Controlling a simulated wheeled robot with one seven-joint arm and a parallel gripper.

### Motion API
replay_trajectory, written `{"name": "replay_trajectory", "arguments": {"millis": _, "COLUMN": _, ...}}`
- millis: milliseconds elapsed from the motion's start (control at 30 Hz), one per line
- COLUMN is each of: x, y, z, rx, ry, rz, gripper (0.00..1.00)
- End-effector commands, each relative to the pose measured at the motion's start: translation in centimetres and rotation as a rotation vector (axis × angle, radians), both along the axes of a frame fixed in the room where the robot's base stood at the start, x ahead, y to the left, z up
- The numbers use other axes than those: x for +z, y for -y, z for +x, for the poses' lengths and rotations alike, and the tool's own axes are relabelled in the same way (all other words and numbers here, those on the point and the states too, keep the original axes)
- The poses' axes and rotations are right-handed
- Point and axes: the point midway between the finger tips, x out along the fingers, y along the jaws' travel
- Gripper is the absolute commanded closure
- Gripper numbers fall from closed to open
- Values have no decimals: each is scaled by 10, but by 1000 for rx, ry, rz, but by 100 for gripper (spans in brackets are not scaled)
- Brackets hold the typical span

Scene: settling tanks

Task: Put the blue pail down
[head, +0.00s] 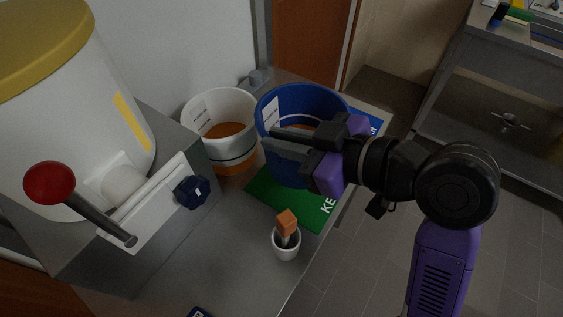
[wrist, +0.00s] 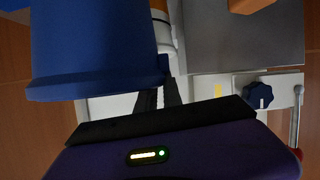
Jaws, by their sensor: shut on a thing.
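The blue pail (head: 282,107) is upright, with orange-brown contents showing inside and a white label at its left. My gripper (head: 272,141) reaches in from the right, its dark fingers crossing in front of the pail, and is shut on it. The wrist view shows the pail (wrist: 92,45) large at upper left, beside the fingers (wrist: 160,97). The exact grip spot is hidden. A green mat (head: 290,207) lettered "KE" lies at the pail's base; part of a blue mat (head: 370,122) shows behind my gripper. I cannot tell whether the pail's bottom touches the surface.
A white pail (head: 197,112) with orange contents stands close left of the blue pail. A small white cup (head: 286,252) holding an orange-topped tool stands in front. A large white tank (head: 75,105) with a red-knobbed lever (head: 50,183) is at left. The bench edge drops to floor at right.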

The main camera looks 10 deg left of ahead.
Motion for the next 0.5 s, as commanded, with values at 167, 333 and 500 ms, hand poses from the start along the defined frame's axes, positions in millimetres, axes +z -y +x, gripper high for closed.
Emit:
{"name": "replay_trajectory", "arguments": {"millis": 167, "x": -20, "y": 0, "z": 0, "rx": 0, "ry": 0, "rz": 1, "gripper": 100}}
{"name": "replay_trajectory", "arguments": {"millis": 333, "x": -37, "y": 0, "z": 0, "rx": -1, "ry": -3, "rz": 1, "gripper": 100}}
{"name": "replay_trajectory", "arguments": {"millis": 500, "x": -60, "y": 0, "z": 0, "rx": -1, "ry": -2, "rz": 1, "gripper": 100}}
